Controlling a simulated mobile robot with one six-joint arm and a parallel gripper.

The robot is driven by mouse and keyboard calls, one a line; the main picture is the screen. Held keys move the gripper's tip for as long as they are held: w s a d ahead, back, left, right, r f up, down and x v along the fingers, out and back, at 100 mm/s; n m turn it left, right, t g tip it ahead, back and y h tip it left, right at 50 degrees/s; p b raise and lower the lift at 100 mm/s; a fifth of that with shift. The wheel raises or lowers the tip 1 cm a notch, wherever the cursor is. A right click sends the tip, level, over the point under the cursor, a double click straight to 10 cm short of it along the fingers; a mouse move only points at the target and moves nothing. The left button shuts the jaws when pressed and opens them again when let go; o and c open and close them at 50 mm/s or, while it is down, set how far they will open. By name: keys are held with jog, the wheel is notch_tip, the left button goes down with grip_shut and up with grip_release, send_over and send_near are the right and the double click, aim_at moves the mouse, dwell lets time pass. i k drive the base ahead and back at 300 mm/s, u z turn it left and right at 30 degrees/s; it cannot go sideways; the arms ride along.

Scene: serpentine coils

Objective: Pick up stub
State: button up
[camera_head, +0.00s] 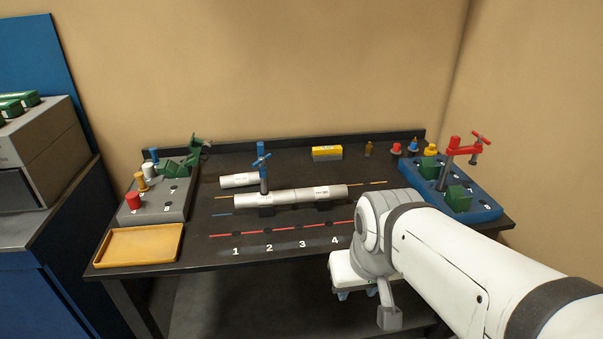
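A short white cylinder (240,180) lies on the dark bench, behind a longer row of white cylinders (292,196). I cannot tell for sure which piece is the stub; the short separate cylinder looks most like one. A blue clamp post (263,168) stands at the row and partly covers the gap between the pieces. My gripper (356,293) is low at the bench's front edge, right of centre, well apart from the cylinders. Small blue-grey tips show under its white body, but its opening is unclear. I see nothing held in it.
An empty-looking orange tray (140,244) is at the front left. A grey block (158,203) with coloured knobs stands behind it. A blue block (482,205) with a red clamp (463,148) is at the right. A yellow box (327,153) sits at the back. The numbered red line (285,231) is clear.

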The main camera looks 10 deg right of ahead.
aim_at(315, 193)
jog(key=z, duration=0.05)
jog(key=i, duration=1)
jog(key=u, duration=0.05)
